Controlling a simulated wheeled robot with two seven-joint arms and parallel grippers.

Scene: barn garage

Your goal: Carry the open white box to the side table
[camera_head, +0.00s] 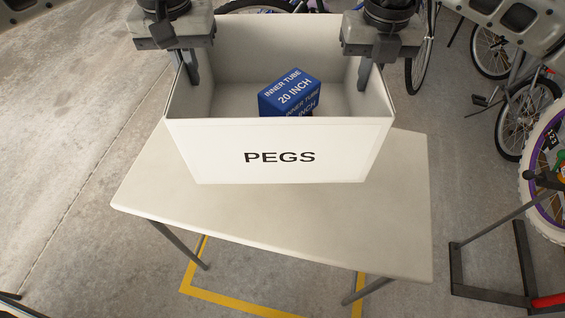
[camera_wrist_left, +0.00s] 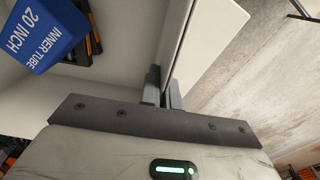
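The open white box (camera_head: 230,150), marked PEGS, is over the far part of the cream side table (camera_head: 370,230). I cannot tell whether its base touches the top. A blue inner tube carton (camera_head: 290,95) lies in it and shows in the left wrist view (camera_wrist_left: 38,35), beside a dark and orange item (camera_wrist_left: 90,35). My left gripper (camera_head: 190,68) is shut on the box's left wall, with a finger on each side in the left wrist view (camera_wrist_left: 163,95). My right gripper (camera_head: 366,75) is at the right wall, apparently clamped on it; its outer finger is mostly hidden.
Bicycles (camera_head: 495,50) stand behind and to the right. A dark metal stand (camera_head: 490,285) is close to the table's right side. Yellow floor tape (camera_head: 235,303) runs under the table. The near part of the tabletop is bare, and the concrete floor (camera_head: 70,120) at left is clear.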

